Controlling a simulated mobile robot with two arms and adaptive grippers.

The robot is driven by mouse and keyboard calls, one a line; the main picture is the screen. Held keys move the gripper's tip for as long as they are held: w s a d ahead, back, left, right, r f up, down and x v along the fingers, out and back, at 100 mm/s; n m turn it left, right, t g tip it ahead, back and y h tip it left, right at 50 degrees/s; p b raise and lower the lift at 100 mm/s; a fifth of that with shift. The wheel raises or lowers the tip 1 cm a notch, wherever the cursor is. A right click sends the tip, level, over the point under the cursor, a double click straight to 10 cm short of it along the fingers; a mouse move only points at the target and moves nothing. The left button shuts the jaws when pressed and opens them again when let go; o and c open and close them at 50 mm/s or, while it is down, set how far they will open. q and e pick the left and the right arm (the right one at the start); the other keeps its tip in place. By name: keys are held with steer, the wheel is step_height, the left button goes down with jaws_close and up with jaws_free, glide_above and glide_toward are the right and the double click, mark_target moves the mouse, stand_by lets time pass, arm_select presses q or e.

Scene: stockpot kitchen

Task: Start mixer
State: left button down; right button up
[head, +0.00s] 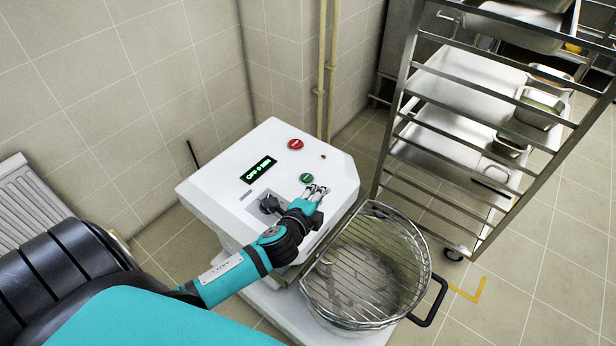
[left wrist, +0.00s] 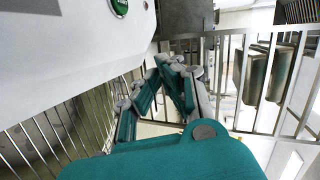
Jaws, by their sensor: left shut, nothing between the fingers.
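The white mixer (head: 230,188) stands in the middle of the head view, with a dark display (head: 258,169) reading what looks like "OFF 0 MIN". On its top are a red button (head: 295,144) and a green button (head: 306,178). The green button also shows at the top of the left wrist view (left wrist: 119,6). My left gripper (head: 316,190) is shut and empty, over the mixer's top just below and right of the green button; contact cannot be told. It also shows in the left wrist view (left wrist: 163,62). My right gripper is not in view.
A metal bowl (head: 405,268) under a wire guard (head: 365,262) sits at the mixer's front right. A steel rack (head: 398,95) with trays stands to the right. Tiled walls and pipes are behind; floor at the lower right is free.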

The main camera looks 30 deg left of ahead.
arm_select(q)
steer(key=w+d+r+m+t+h, duration=0.2)
steer(key=w+r+m+t+h, duration=0.15)
steer(key=w+r+m, duration=0.45)
steer(key=m+g+h, duration=0.3)
steer(key=m+g, duration=0.7)
steer(key=m, duration=1.8)
glide_above(307, 179)
step_height(307, 179, down, 3)
steer(key=shift+r+t, duration=0.1)
steer(key=shift+t, duration=0.15)
steer(key=shift+f, duration=0.2)
step_height(307, 179, down, 7)
steer(key=b, duration=0.4)
steer(key=shift+f, duration=0.1)
steer(key=shift+f+b, duration=0.7)
steer(key=shift+b, duration=0.15)
